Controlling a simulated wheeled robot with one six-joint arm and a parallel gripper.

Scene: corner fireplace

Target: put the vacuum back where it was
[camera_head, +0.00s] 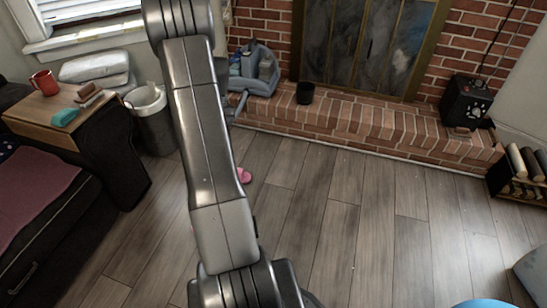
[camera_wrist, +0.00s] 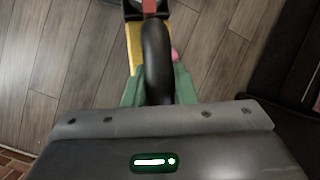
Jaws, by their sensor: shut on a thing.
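My gripper (camera_wrist: 158,95) is shut on the vacuum, directly in front of the grey wrist housing. The exact contact of the fingers is hard to make out. Wooden floor shows below and around the vacuum. In the head view my arm crosses the middle, and neither the gripper nor the vacuum can be made out there.
A small pink item (camera_head: 243,175) lies on the floor beside my arm. The brick hearth (camera_head: 370,122) holds a grey caddy (camera_head: 262,84), a black cup (camera_head: 305,93) and a black box (camera_head: 466,102). A bin (camera_head: 152,122) and side table (camera_head: 40,115) stand left. The middle floor is clear.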

